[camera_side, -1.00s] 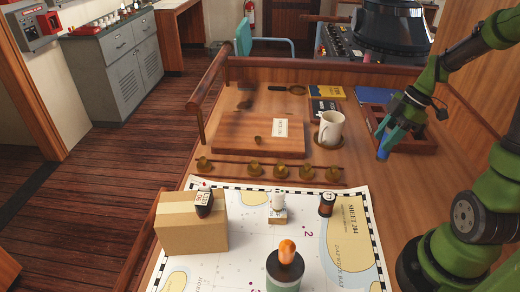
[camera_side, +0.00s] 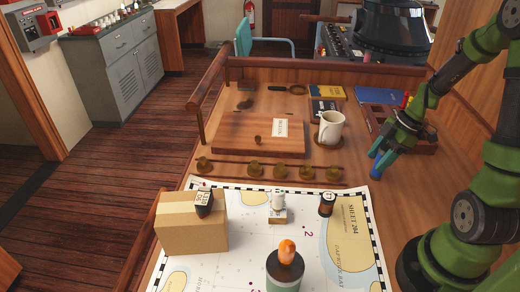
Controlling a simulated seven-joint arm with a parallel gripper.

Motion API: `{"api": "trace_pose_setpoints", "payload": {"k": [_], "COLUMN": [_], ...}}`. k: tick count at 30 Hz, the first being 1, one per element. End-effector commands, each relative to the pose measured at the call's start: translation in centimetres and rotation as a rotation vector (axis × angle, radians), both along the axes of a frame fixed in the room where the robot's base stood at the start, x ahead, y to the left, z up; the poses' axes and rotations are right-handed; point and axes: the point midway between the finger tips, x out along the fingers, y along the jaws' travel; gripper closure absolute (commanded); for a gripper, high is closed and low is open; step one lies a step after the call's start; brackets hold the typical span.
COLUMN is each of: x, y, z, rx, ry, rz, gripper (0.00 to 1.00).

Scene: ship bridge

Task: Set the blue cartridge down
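My gripper (camera_side: 379,160) is at the right of the desk, pointing down, with its teal fingers close together. The blue cartridge (camera_side: 374,174) is between the fingertips, with its lower end showing below them. It is slightly tilted, just right of the chart (camera_side: 295,190) and over bare wood. I cannot tell whether its lower end touches the desk. The fingers hide its upper part.
A white mug (camera_side: 331,127) stands on a coaster left of my gripper. A wooden tray (camera_side: 428,150) is behind it. A dark cartridge (camera_side: 326,205), a cardboard box (camera_side: 192,226) and an orange-topped stamp (camera_side: 286,262) are on the chart. Bare desk (camera_side: 355,170) lies beside the cartridge.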

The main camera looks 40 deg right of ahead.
Motion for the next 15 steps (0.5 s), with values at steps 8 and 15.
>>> {"api": "trace_pose_setpoints", "payload": {"k": [8,15], "x": [0.0,-0.1], "y": [0.0,-0.3], "z": [0.0,1.2], "rx": [0.000,-0.002], "ry": [0.000,-0.003], "rz": [0.000,-0.002], "gripper": [0.35,0.35]}}
